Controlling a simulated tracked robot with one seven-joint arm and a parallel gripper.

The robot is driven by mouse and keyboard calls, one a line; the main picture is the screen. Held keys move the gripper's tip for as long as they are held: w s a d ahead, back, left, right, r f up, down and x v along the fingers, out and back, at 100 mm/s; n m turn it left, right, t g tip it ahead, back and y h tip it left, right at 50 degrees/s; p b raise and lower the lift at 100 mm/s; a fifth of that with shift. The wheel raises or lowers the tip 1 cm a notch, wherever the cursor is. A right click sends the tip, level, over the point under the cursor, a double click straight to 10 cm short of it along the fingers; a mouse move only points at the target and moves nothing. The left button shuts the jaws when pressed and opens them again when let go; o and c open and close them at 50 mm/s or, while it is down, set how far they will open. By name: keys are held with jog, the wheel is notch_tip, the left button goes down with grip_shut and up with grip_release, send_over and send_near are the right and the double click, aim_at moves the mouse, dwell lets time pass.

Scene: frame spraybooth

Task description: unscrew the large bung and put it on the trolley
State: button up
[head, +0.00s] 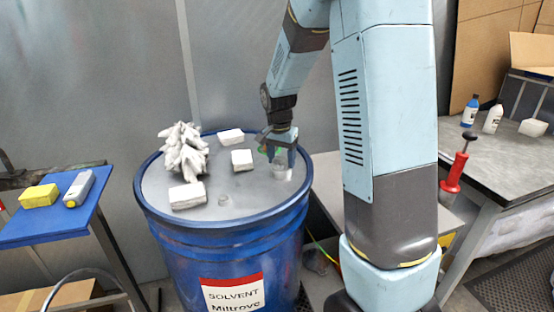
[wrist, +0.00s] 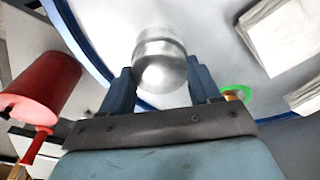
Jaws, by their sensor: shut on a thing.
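A blue drum (head: 225,240) with a grey top stands in the middle of the head view, labelled SOLVENT. My gripper (head: 280,155) reaches down to the right part of its top. The large bung (head: 281,172), a shiny metal cylinder, shows below my gripper there. In the wrist view the large bung (wrist: 160,66) sits between the two dark blue fingers of my gripper (wrist: 160,82), which are shut on it. I cannot tell whether it is still seated in the drum. A blue-topped trolley (head: 40,232) stands at the left.
A bench (head: 480,165) stands right.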

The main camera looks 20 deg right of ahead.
jog(key=n, duration=0.4)
dwell(0.4)
jog(key=n, duration=0.2)
jog(key=shift+n+y, duration=0.3)
jog(key=shift+y, duration=0.1)
jog(key=shift+n, duration=1)
jog(key=shift+d, duration=0.1)
jog(key=n, duration=0.4)
jog(key=shift+y, duration=0.4)
jog(key=shift+n, duration=0.3)
jog(key=n, duration=0.4)
jog(key=shift+n, duration=0.3)
